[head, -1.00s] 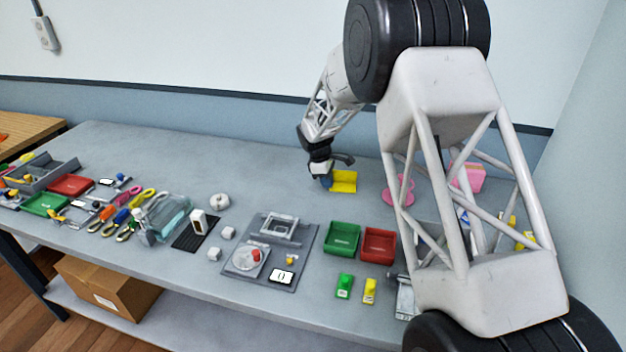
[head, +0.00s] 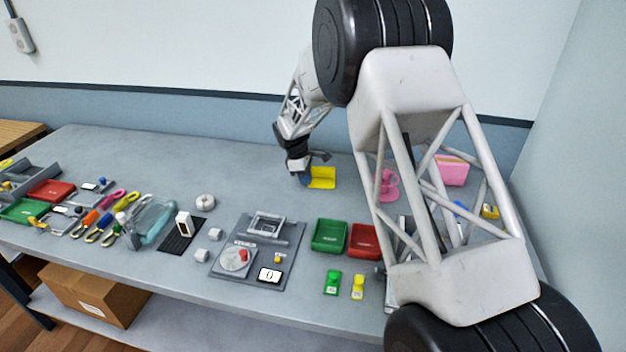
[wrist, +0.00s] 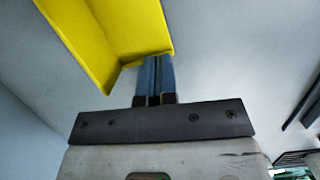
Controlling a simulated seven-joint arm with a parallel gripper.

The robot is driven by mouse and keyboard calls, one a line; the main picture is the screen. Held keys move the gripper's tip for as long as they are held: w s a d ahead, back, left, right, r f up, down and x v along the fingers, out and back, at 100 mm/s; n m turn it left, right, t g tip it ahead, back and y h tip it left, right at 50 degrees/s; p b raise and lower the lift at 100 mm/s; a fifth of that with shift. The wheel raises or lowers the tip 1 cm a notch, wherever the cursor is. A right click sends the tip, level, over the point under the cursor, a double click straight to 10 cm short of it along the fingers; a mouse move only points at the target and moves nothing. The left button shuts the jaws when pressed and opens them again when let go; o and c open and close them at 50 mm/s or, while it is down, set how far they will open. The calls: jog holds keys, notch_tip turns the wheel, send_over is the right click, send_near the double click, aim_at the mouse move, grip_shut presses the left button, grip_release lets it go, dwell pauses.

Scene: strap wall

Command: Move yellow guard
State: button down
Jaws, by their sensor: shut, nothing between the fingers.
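The yellow guard (head: 322,177) is an angled piece, with a flat face and a raised side, near the back of the grey table. My gripper (head: 305,181) is down at its left edge. In the wrist view the guard (wrist: 115,35) fills the upper left, and my gripper (wrist: 157,62) has its blue fingers together with nothing between them. The fingertips are beside the guard's lower right corner there. I cannot tell whether they touch it.
Right of the guard are a pink tape holder (head: 387,184) and a pink box (head: 451,170). In front are a green tray (head: 329,236), a red tray (head: 364,241) and a grey fixture board (head: 258,250). The table left of the guard is clear.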

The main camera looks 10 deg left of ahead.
jog(key=v, duration=1)
jog(key=shift+a, duration=0.15)
jog(key=m, duration=0.1)
send_near(298, 181)
jog(key=a+r, duration=0.2)
jog(key=r, duration=0.1)
jog(key=shift+w+a, duration=0.1)
jog(key=shift+a, duration=0.25)
jog(key=x, duration=1)
jog(key=shift+s+d, duration=0.2)
jog(key=shift+d, duration=0.85)
jog(key=shift+s+d, duration=0.1)
jog(key=shift+d, duration=0.85)
